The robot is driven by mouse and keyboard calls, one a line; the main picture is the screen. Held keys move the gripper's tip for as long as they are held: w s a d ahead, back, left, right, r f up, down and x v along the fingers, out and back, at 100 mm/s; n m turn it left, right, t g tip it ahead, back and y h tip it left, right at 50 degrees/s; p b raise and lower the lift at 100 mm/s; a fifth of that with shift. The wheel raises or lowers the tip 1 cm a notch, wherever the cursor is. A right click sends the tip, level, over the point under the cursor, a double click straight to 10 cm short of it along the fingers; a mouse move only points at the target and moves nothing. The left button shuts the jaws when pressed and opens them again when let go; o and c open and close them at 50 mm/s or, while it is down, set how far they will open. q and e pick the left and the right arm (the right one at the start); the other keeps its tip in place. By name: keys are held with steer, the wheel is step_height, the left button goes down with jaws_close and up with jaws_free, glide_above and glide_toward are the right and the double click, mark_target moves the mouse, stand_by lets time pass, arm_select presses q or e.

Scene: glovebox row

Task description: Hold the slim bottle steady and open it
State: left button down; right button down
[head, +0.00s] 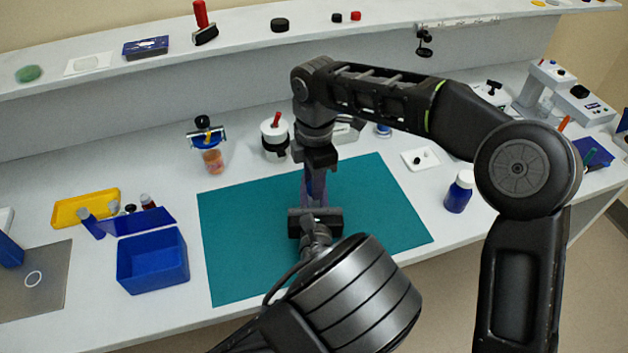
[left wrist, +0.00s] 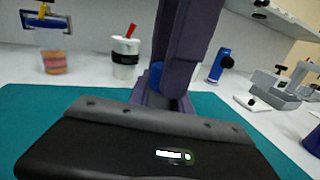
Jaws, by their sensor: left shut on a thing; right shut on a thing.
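The slim bottle is almost wholly hidden between my two grippers above the teal mat (head: 235,240). A small blue part, which I take for the slim bottle (left wrist: 157,76), shows behind the dark purple fingers in the left wrist view. My right gripper (head: 314,188) points straight down from above and is shut on the bottle's upper part, as far as I can tell. My left gripper (head: 312,207) reaches in from the near side, below the right one, and is shut on the bottle. The cap and the contact points are hidden.
A blue box (head: 152,262) with an open lid and a yellow tray (head: 85,207) stand left of the mat. A white cup (head: 275,138) and a jar with orange contents (head: 212,160) stand behind. A blue bottle with white cap (head: 458,192) stands right. The mat's sides are clear.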

steer(key=shift+r, duration=0.15)
stand_by(0.8)
steer(key=shift+r, duration=0.9)
steer(key=shift+r, duration=2.05)
arm_select(q)
steer(key=c, duration=1.1)
jaws_free()
steer(key=shift+s, duration=0.15)
